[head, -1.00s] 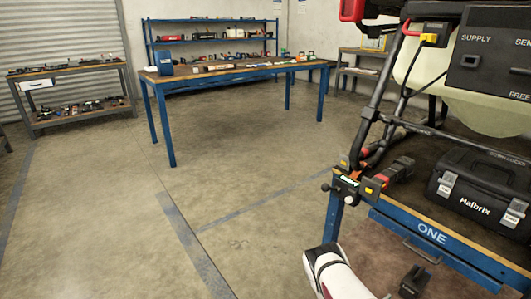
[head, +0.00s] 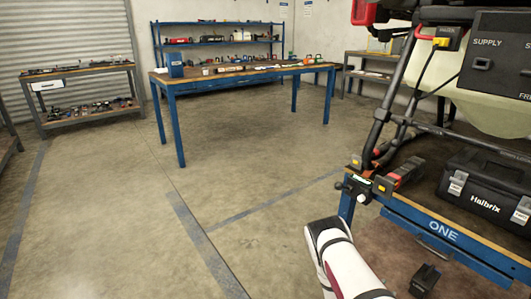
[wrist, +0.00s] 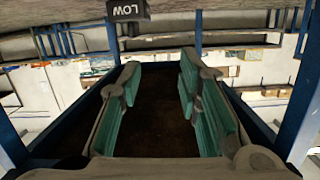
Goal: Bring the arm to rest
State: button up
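My arm (head: 345,262), white with dark bands and a maroon stripe, shows at the bottom of the head view, in front of the workbench's left end. My gripper (wrist: 158,78) is outside the head view. In the wrist view its two fingers with teal pads stand well apart, with nothing between them.
The blue workbench marked ONE (head: 440,230) is close at right, bearing a black Halbrix case (head: 485,190) and a dark tubular frame (head: 385,110). A small dark block (head: 425,279) shows below its front edge. Open floor (head: 110,225) lies left; a blue table (head: 240,76) stands behind.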

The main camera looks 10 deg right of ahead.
jog(key=w+a+r+y, duration=0.4)
jog(key=w+a+r, duration=0.1)
jog(key=w+r, duration=0.3)
jog(key=w+a+r+y, duration=0.3)
jog(key=w+a+r, duration=0.3)
jog(key=w+r, duration=0.25)
jog(key=s+a+r+n+y, duration=0.2)
jog(key=a+r+n+y, duration=0.3)
jog(key=a+r, duration=1.1)
jog(key=s+a+r+n+g+y, duration=0.15)
jog(key=s+a+r, duration=0.25)
jog(key=s+r, duration=0.45)
jog(key=s+a+r+n+y, duration=0.3)
jog(key=s+a+r, duration=0.1)
jog(key=s+r, duration=0.4)
jog(key=s+r+n+g+h, duration=0.25)
jog(key=s+n+g, duration=0.2)
jog(key=s, duration=2.45)
notch_tip(320, 180, up, 32)
jog(key=t+p, duration=0.4)
jog(key=p, duration=2.5)
jog(key=shift+a+y+p, duration=0.15)
jog(key=shift+y+p, duration=0.2)
jog(key=shift+y, duration=0.05)
jog(key=shift+w, duration=0.1)
